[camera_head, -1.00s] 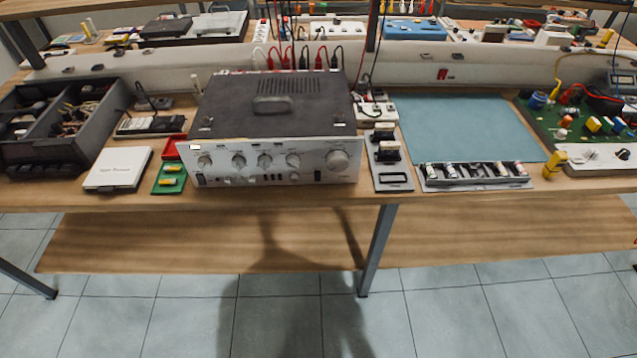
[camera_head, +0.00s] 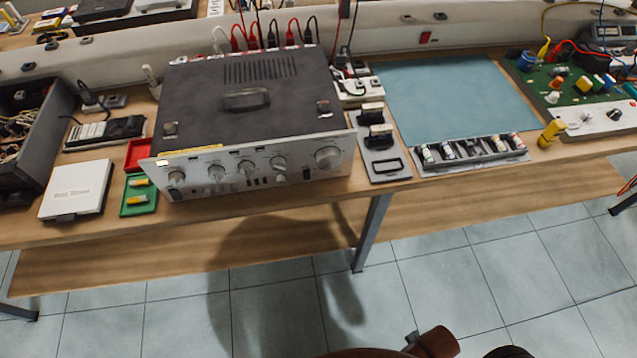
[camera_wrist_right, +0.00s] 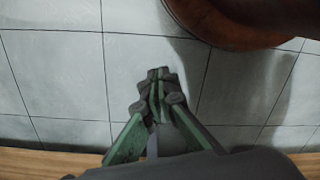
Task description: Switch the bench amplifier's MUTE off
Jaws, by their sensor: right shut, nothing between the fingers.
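The bench amplifier (camera_head: 245,165) stands on the workbench left of the middle in the head view, with a dark top and a silver front panel. The panel has several round knobs and, below them, small dark switches. The MUTE switch cannot be picked out at this size, and its setting cannot be read. My right gripper (camera_wrist_right: 158,82) shows in the right wrist view, shut and empty, over the tiled floor and away from the amplifier. My left gripper is in neither view.
Left of the amplifier are a green tray (camera_head: 138,196), a white box (camera_head: 76,188) and a dark open case (camera_head: 35,135). A holder (camera_head: 384,145) and a battery rack (camera_head: 470,152) lie to its right. A blue mat (camera_head: 455,105) is clear. A brown round object (camera_wrist_right: 235,25) is near my right gripper.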

